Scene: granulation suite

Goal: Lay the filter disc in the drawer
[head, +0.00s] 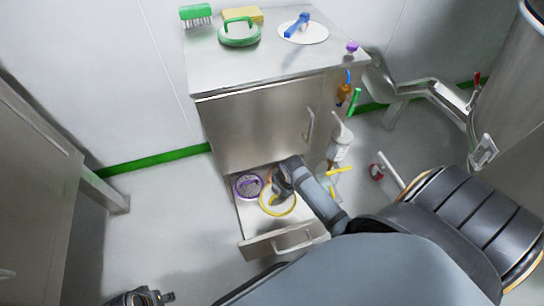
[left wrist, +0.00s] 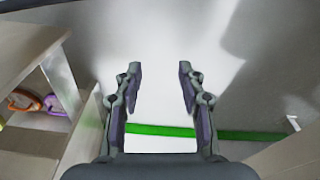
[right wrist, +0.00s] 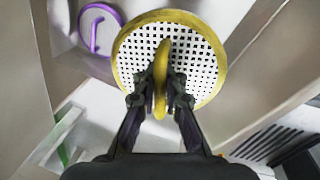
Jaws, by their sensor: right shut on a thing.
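The filter disc is a white perforated plate with a yellow rim and a yellow loop handle (right wrist: 135,75). My right gripper (right wrist: 160,98) is shut on the handle. In the head view the disc's yellow rim (head: 279,214) shows within the outline of the open drawer (head: 245,225), partly hidden by my right gripper (head: 282,186). I cannot tell whether the disc touches the drawer floor. A purple-rimmed disc (head: 249,186) lies in the drawer to its left. My left gripper (left wrist: 160,80) is open and empty, away from the drawer.
The steel cabinet (head: 255,125) carries a green brush (head: 196,14), a yellow sponge (head: 243,14), a green-handled disc (head: 239,38) and a blue-handled white disc (head: 303,32) on top. Bottles and tools hang on its right side. The floor left of the drawer is clear.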

